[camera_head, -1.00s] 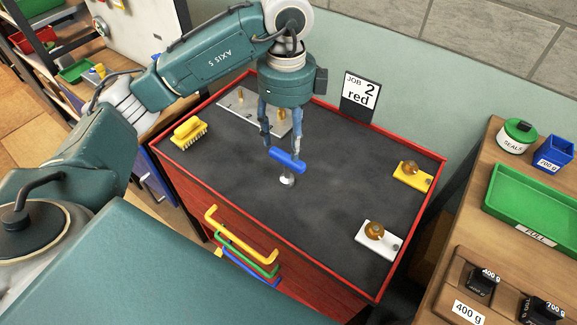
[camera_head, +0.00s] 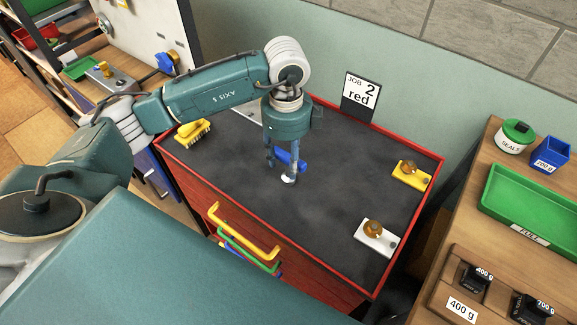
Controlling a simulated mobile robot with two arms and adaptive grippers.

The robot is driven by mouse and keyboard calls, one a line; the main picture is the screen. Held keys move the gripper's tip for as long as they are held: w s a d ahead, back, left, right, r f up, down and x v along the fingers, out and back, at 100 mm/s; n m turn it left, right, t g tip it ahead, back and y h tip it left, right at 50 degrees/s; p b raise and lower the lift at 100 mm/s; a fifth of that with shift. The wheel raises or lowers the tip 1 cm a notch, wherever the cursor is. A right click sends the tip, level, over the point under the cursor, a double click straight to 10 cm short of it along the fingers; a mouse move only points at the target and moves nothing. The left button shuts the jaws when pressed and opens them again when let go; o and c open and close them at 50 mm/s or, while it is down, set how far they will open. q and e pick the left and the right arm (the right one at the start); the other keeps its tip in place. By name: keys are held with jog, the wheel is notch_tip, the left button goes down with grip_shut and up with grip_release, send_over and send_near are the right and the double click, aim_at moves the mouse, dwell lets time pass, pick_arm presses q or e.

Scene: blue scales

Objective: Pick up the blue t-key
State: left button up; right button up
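The blue t-key (camera_head: 298,164) stands on the dark top of the red cabinet. Its blue crossbar is up, and its silver shaft (camera_head: 288,179) shows below. My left gripper (camera_head: 281,171) points down at the crossbar, with one finger at its left and the other overlapping it in this view. The fingers stand apart, so the gripper looks open. Contact with the crossbar cannot be made out. Part of the crossbar is hidden behind a finger. My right gripper is not in view.
A "JOB 2 red" sign (camera_head: 361,95) stands behind. A wooden bench is right.

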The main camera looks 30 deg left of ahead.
pick_arm(q)
jog(key=c, duration=0.8)
grip_shut()
jog(key=shift+w+r, duration=0.1)
jog(key=shift+r, duration=0.05)
